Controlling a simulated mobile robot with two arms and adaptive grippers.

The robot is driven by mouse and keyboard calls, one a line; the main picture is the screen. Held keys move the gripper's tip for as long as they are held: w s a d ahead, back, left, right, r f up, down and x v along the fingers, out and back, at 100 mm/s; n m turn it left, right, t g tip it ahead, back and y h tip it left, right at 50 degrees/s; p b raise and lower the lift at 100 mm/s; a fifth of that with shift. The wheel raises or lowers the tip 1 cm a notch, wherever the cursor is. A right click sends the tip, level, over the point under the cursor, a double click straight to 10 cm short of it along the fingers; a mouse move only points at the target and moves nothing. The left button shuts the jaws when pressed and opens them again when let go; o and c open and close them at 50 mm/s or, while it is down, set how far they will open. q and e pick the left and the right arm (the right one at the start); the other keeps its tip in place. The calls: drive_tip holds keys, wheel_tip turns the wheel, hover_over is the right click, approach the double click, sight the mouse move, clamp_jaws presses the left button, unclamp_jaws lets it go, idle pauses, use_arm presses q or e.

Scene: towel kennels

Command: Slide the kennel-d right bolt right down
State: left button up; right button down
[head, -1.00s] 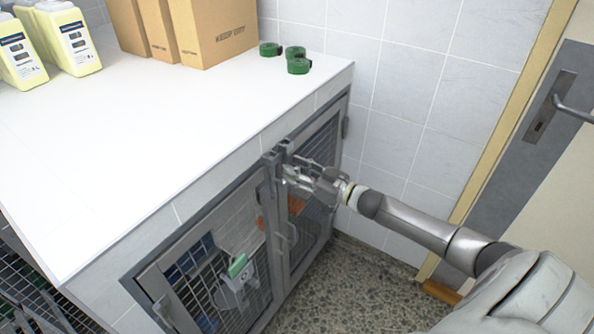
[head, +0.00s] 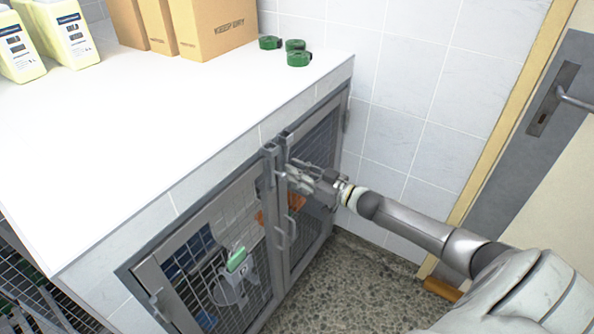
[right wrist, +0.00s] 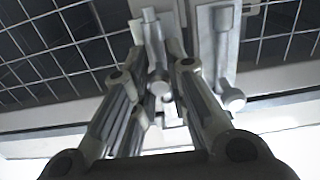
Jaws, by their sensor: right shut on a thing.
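Two grey-framed mesh kennel doors stand side by side under the white counter. The left door (head: 205,262) and the right door (head: 318,150) meet at a pair of upright posts, where the bolts sit. My right gripper (head: 291,177) is at the upper part of the right door, beside this meeting edge. In the right wrist view its fingers are shut on a grey bolt (right wrist: 156,60), with the round knob between them. A second, similar bolt (right wrist: 228,65) shows to the right there, apart from the fingers. The gripper partly hides the gripped bolt in the head view. My left gripper is out of view.
The white counter (head: 130,120) above carries cardboard boxes (head: 215,28), yellow jugs (head: 65,35) and green rolls (head: 297,52). A holder with a green part (head: 237,260) is at the left door. A tiled wall and door are at right; speckled floor is open below.

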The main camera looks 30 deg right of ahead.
drive_tip(key=shift+s+f, duration=0.15)
drive_tip(key=shift+f, duration=0.25)
drive_tip(key=c, duration=1.6)
unclamp_jaws()
drive_tip(key=shift+o, duration=1.3)
drive_tip(key=shift+r, duration=0.1)
drive_tip(key=v, duration=1.1)
drive_tip(key=shift+s+d, duration=0.15)
drive_tip(key=shift+s, duration=0.2)
